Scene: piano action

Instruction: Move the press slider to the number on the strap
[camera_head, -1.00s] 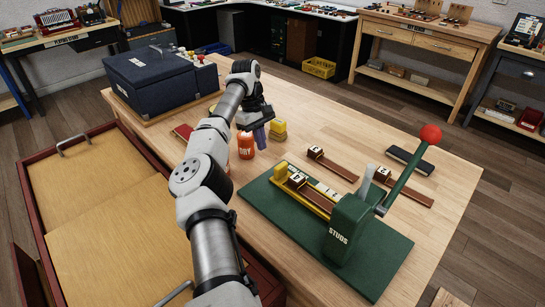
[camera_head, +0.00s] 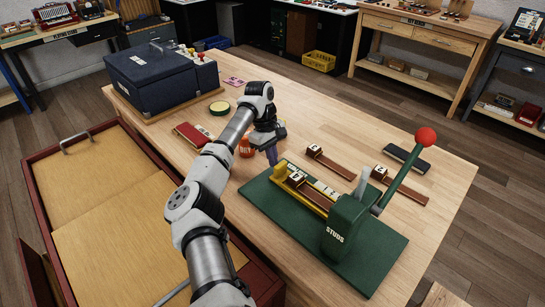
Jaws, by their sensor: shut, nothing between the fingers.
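The green press (camera_head: 345,230) stands on a green base at the table's right front, its red-knobbed lever (camera_head: 425,137) raised. A yellow rail (camera_head: 313,204) with a pale number scale (camera_head: 325,188) runs left from the press body. A yellow piece (camera_head: 280,172) stands at the rail's left end; I cannot tell whether it is the slider. A brown strap with a white number tag (camera_head: 297,178) lies along the rail; its digit is too small to read surely. My gripper (camera_head: 272,160) points down, shut and empty, by the rail's left end. I cannot tell whether it touches the yellow piece.
Two more tagged brown straps (camera_head: 327,162) (camera_head: 400,188) and a dark block (camera_head: 408,157) lie behind the press. An orange jar (camera_head: 246,148) is partly hidden by my arm.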

